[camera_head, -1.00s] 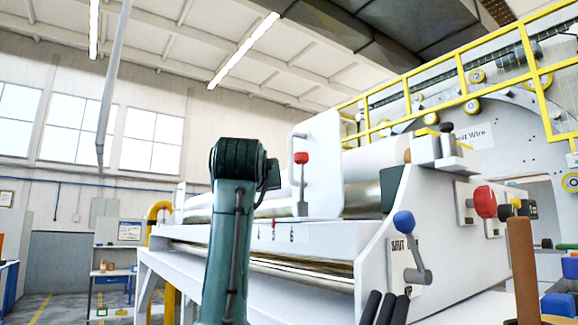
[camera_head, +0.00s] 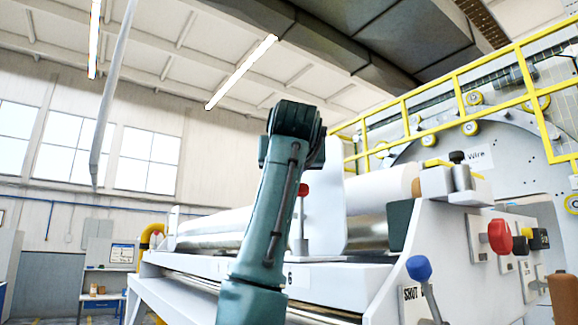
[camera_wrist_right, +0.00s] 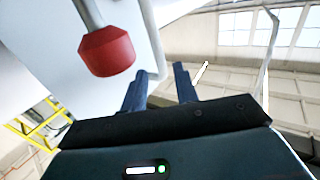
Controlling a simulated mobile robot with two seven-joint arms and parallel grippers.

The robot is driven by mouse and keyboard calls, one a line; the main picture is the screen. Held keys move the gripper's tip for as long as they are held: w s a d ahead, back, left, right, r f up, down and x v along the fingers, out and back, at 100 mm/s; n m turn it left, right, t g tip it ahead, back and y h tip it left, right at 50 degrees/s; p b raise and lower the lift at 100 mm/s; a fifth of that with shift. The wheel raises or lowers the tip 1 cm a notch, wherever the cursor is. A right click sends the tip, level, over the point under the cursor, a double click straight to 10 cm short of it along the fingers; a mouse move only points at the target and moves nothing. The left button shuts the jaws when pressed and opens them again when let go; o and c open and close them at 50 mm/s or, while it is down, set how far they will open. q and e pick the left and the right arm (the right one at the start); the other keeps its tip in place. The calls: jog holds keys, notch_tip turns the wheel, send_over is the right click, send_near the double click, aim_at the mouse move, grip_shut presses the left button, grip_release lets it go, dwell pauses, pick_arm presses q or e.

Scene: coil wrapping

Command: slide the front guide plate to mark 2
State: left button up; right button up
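The front guide plate (camera_head: 329,215) is an upright white plate on the machine's rail, in the middle of the head view. A red knob (camera_head: 303,190) on a grey post stands at it, near the mark 6 (camera_head: 289,279); other marks are hidden behind my arm. In the right wrist view the red knob (camera_wrist_right: 107,50) is close, with the pale plate surface behind it. My right gripper (camera_wrist_right: 160,85) has its two dark fingers apart, close to a thin white handle bar (camera_wrist_right: 150,30). I cannot tell whether the bar lies between them. My left gripper is not in view.
A blue-knobbed lever (camera_head: 419,268) and a red knob (camera_head: 500,237) are on the machine's right end. Long rollers (camera_head: 215,225) lie behind the rail. A yellow railing (camera_head: 400,115) runs at the back right.

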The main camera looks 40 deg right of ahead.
jog(key=p+x, duration=0.1)
jog(key=x, duration=0.4)
grip_shut()
jog(key=shift+r, duration=0.1)
dwell(0.4)
